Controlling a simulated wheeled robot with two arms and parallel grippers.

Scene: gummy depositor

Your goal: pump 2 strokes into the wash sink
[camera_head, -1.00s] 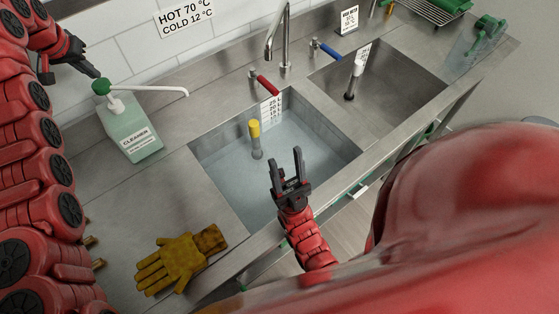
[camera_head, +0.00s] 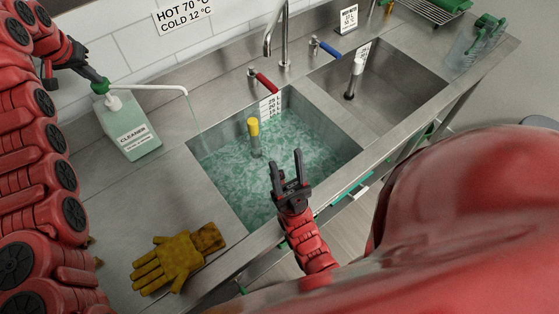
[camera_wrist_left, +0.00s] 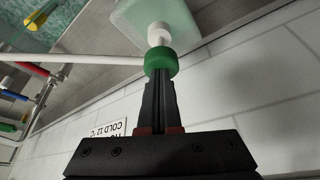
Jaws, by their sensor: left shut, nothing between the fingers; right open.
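The cleaner bottle (camera_head: 130,129) stands on the counter left of the wash sink (camera_head: 232,209). Its green pump head (camera_head: 100,87) also shows in the left wrist view (camera_wrist_left: 159,62). A white spout reaches over the sink's left edge, and a thin stream falls from it. The water (camera_head: 270,165) is swirled green and white, with a yellow-topped standpipe (camera_head: 253,136) in it. My left gripper (camera_head: 101,78) is shut and empty, its tips (camera_wrist_left: 160,75) against the pump head. My right gripper (camera_head: 287,165) is open and empty above the wash sink's front part.
A second, empty sink (camera_head: 377,85) lies to the right with a white-topped standpipe. A faucet (camera_head: 279,40) with red (camera_head: 265,83) and blue (camera_head: 327,48) handles stands behind. A yellow glove (camera_head: 174,260) lies on the front left counter.

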